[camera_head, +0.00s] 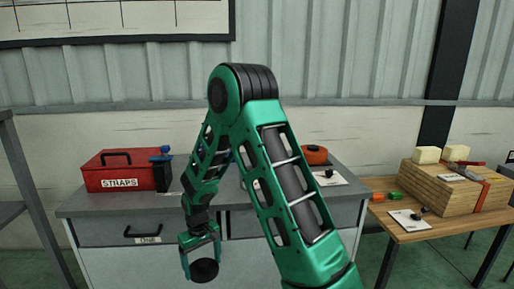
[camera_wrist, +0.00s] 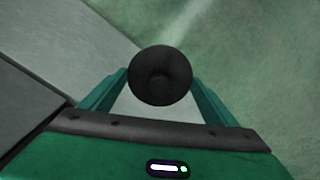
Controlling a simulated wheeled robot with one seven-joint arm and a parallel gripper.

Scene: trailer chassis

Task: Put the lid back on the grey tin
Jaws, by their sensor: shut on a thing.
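My gripper (camera_head: 201,266) hangs low in front of the grey cabinet in the head view. It is shut on a dark round piece (camera_head: 205,271) that looks like the lid. In the wrist view the dark round piece (camera_wrist: 160,76) sits between the two green fingers, with a small raised centre. It is held clear of the cabinet, over the green floor. I cannot make out the grey tin in either view; my arm covers the middle of the cabinet top.
A grey frame (camera_head: 28,175) is at far left.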

